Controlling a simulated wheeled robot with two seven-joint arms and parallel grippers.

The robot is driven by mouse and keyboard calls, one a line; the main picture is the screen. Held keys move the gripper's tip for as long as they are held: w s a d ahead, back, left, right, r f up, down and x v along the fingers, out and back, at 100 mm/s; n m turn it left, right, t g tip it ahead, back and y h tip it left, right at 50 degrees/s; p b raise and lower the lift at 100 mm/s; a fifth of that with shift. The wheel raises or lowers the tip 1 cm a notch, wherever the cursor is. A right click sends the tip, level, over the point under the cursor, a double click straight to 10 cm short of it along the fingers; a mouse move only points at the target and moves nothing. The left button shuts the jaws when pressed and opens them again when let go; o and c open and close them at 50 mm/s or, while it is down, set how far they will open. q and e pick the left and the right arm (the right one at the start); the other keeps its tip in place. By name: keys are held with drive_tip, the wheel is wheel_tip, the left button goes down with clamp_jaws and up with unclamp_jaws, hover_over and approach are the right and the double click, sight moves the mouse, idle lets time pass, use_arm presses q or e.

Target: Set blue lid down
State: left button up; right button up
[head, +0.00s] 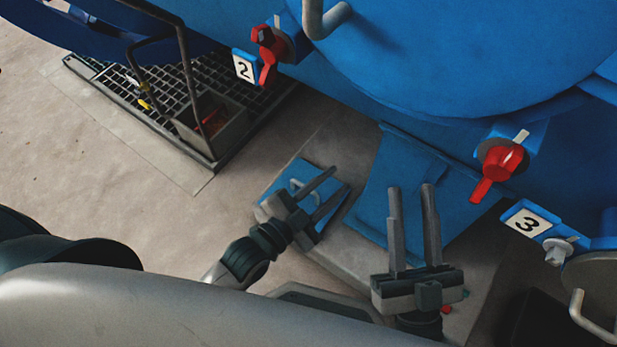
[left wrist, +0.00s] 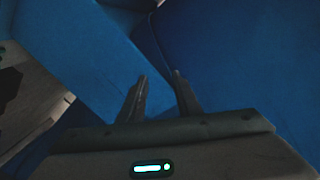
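A small blue panel with a pale grey handle, which looks like the blue lid (head: 301,171), lies flat at the grey plinth in the head view. My left gripper (head: 341,178) is over it, its fingers apart and pointing to the upper right. I cannot tell whether they touch it. In the left wrist view the fingers of this gripper (left wrist: 160,78) stand apart with nothing seen between them, in front of dark blue surfaces. My right gripper (head: 411,187) is open and empty, to the right, in front of a larger blue panel.
The big blue vessel (head: 470,50) fills the top right. Red valve handles (head: 501,160) stick out by number plates 2 (head: 243,67) and 3 (head: 527,223). A floor grating (head: 200,85) with a grey box (head: 212,125) is at the upper left. The floor (head: 110,170) at left is clear.

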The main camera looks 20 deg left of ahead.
use_arm(q)
drive_tip(key=s+a+r+n+t, duration=0.1)
drive_tip(key=s+r+n+t, duration=0.3)
drive_tip(key=r, duration=0.5)
drive_tip(key=s+a+r+n+t, duration=0.1)
drive_tip(key=s+r+n+t, duration=0.2)
drive_tip(key=r, duration=0.6)
drive_tip(key=s+n, duration=0.2)
drive_tip(key=s, duration=0.1)
drive_tip(key=shift+s+r+t, duration=0.2)
drive_tip(key=shift+r+t, duration=0.1)
drive_tip(key=shift+t, duration=0.1)
drive_tip(key=shift+a, duration=0.15)
